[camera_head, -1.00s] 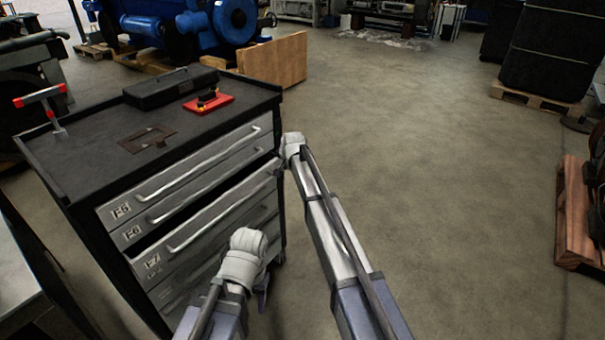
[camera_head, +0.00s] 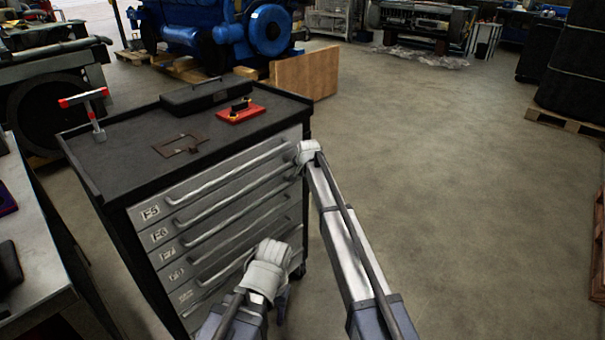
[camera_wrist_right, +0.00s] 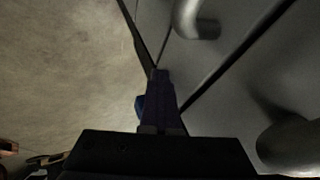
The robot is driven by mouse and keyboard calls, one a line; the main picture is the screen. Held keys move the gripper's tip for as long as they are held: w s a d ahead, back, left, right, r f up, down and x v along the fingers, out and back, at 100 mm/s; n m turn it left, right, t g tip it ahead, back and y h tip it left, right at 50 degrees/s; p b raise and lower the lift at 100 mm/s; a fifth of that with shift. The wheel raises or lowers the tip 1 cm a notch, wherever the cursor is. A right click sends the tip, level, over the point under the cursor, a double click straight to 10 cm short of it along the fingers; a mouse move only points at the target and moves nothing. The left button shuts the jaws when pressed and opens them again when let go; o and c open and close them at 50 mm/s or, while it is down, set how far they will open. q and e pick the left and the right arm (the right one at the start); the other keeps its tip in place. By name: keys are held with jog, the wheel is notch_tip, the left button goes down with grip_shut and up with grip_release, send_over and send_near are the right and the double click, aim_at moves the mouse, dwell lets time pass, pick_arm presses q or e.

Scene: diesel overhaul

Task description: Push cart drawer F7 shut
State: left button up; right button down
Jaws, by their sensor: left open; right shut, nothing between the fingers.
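Cart drawer F7 (camera_head: 170,253) is the third labelled drawer down on the grey tool cart (camera_head: 130,150). Its front looks level with the drawers above and below, with no open gap over it. My right gripper (camera_head: 308,152) is at the right end of the drawer fronts; its fingertips are hidden in the head view. In the right wrist view its shut, empty fingers (camera_wrist_right: 160,95) point at the grey fronts by the cart's edge; contact cannot be told. My left gripper (camera_head: 266,268) is open in front of the lower drawers, its fingers mostly hidden.
On the cart top are a black case (camera_head: 205,95), a red tray (camera_head: 240,112) and a red-and-grey tool (camera_head: 92,105). A bench (camera_head: 40,260) stands close at the left. Open floor (camera_head: 450,190) lies to the right.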

jog(key=s+d+r+p, duration=0.4)
jog(key=s+r+p, duration=0.4)
jog(key=s, duration=0.1)
jog(key=s+r+n+g+p, duration=0.1)
jog(key=s+n+g+p, duration=0.1)
jog(key=s, duration=1.3)
jog(key=s+a+r+n+g+h+p, duration=0.1)
jog(key=s+r+n+g+p, duration=0.1)
jog(key=s, duration=1.3)
jog(key=s+a+r+n+g+h+p, duration=0.1)
jog(key=s+n+p, duration=0.4)
jog(key=s, duration=1)
jog(key=r+n+g, duration=0.1)
jog(key=n+g, duration=0.1)
jog(key=shift+a+r+n+g+p, duration=0.15)
jog(key=shift+n+g+p, duration=0.15)
jog(key=shift+g, duration=0.1)
